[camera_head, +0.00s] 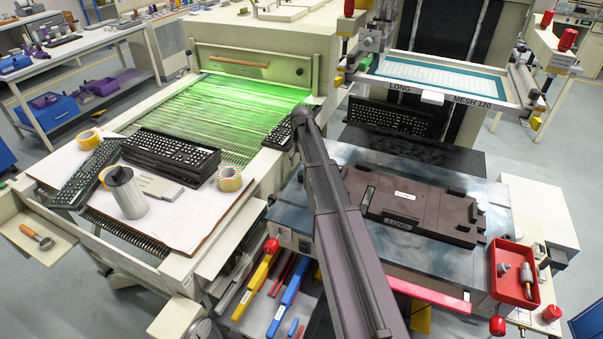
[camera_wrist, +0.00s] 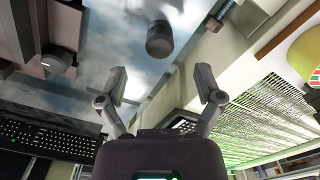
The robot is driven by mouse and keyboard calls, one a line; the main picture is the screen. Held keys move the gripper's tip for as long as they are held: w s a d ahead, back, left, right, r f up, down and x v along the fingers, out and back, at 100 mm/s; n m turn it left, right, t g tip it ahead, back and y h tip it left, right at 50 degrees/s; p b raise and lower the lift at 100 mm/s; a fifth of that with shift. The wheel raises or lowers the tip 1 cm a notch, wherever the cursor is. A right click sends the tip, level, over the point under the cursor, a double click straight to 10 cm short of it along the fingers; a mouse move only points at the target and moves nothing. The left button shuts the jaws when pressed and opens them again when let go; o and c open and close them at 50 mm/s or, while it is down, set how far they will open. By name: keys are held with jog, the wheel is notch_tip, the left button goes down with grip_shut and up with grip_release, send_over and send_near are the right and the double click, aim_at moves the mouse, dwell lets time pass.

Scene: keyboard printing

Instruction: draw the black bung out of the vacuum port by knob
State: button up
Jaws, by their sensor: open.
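In the wrist view, a black round knob (camera_wrist: 159,40), which looks like the bung's, stands up from the mottled blue-grey metal table (camera_wrist: 105,30). My gripper (camera_wrist: 161,76) is open and empty, its two fingers spread wide. The knob lies ahead of the fingertips, near the line midway between them, and no finger touches it. The vacuum port under the knob is not visible. In the head view, my arm covers part of the table (camera_head: 353,158), and I make out neither the bung nor my gripper's fingers there.
A brown fixture (camera_head: 440,203) sits on the table right of my arm; its edge and another dark knob (camera_wrist: 58,58) show in the wrist view. A red tray (camera_head: 514,291) with small parts is at right. Stacked keyboards (camera_head: 170,155) and a green-lit conveyor (camera_head: 235,110) are left.

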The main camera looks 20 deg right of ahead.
aim_at(302, 173)
notch_tip(302, 173, up, 8)
jog(key=n+p, duration=0.1)
jog(key=p, duration=0.7)
jog(key=shift+r+n, duration=0.2)
jog(key=shift+n, duration=0.1)
jog(key=shift+f, duration=0.15)
notch_tip(302, 173, down, 14)
jog(key=b, duration=1.3)
jog(key=shift+r, duration=0.25)
dwell(0.3)
jog(key=shift+s, duration=0.1)
grip_shut()
dwell(0.3)
